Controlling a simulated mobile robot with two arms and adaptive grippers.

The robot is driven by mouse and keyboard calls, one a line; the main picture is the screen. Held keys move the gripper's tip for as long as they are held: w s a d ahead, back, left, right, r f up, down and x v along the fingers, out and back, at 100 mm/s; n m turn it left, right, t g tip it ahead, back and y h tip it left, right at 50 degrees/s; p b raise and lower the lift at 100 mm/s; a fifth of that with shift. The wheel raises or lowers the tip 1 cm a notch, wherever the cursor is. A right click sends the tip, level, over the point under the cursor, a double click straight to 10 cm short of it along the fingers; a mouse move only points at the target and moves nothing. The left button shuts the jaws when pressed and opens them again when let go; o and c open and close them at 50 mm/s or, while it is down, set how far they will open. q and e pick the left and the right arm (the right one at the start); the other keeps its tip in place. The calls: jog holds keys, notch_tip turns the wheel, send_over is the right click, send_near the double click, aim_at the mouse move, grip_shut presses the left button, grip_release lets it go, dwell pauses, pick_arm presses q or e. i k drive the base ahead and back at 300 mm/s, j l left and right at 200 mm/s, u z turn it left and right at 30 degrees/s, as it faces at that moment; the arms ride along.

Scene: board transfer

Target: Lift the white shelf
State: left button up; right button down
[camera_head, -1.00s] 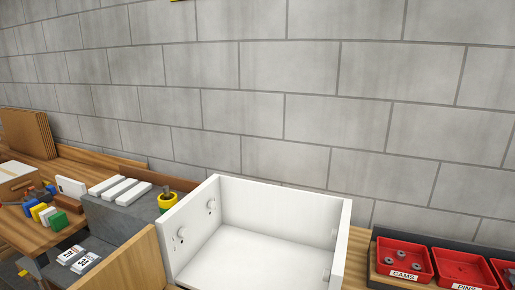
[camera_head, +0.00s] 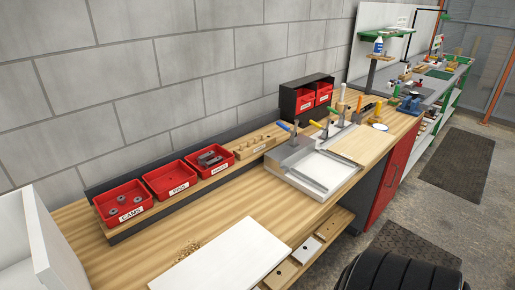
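A flat white board, which looks like the white shelf (camera_head: 225,262), lies on the wooden workbench (camera_head: 120,262) at the lower middle of the head view. Its near part is cut off by the bottom edge of the picture. An open white box-like cabinet (camera_head: 58,250) stands to its left, only partly in view. Neither of my grippers is in view.
Red bins (camera_head: 123,202) of small parts stand in a row behind the board. A slanted white and grey fixture (camera_head: 318,172) with tools stands to the right. Small blocks (camera_head: 305,250) lie on a lower ledge.

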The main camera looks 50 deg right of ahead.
aim_at(238, 259)
jog(key=z, duration=1.2)
jog(key=l+u, duration=0.2)
jog(key=u, duration=0.25)
jog(key=l+u, duration=0.25)
jog(key=u, duration=0.2)
jog(key=l+u, duration=0.15)
jog(key=l, duration=0.25)
jog(key=k+l+u, duration=0.15)
jog(key=l, duration=0.25)
jog(key=l+u, duration=0.1)
jog(key=l, duration=0.3)
jog(key=k+l+u, duration=0.15)
jog(key=l, duration=0.25)
jog(key=l+u, duration=0.15)
jog(key=l, duration=0.25)
jog(key=k+l+u, duration=0.15)
jog(key=l, duration=0.2)
